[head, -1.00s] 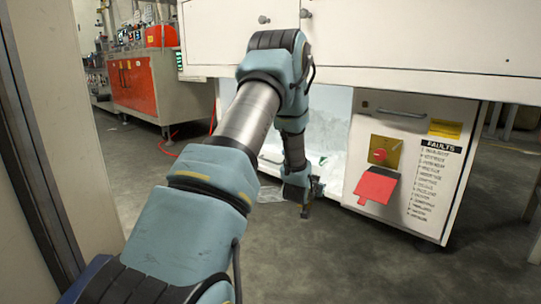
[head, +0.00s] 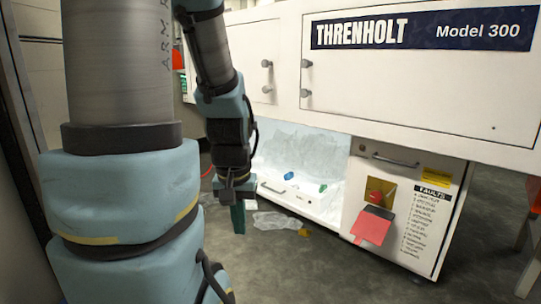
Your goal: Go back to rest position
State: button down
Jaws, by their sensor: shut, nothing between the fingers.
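My gripper (head: 238,218) hangs pointing down at the end of my blue-sleeved arm, left of the picture's middle. Its fingers are together with nothing between them. It is in front of the lower left part of the white Threnholt machine (head: 420,85), apart from it as far as I can see. My arm fills the left side of the view and hides part of the floor and the room behind.
An open bin (head: 300,205) lined with clear plastic holds a few small blue and green items. Crumpled clear plastic (head: 275,221) lies on the floor before it. A red flap (head: 371,227) hangs on the cabinet. Grey floor is free at the front right.

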notch_tip(320, 180, up, 36)
jog(key=p, duration=3.4)
jog(key=shift+f, duration=0.2)
jog(key=shift+w+f, duration=0.1)
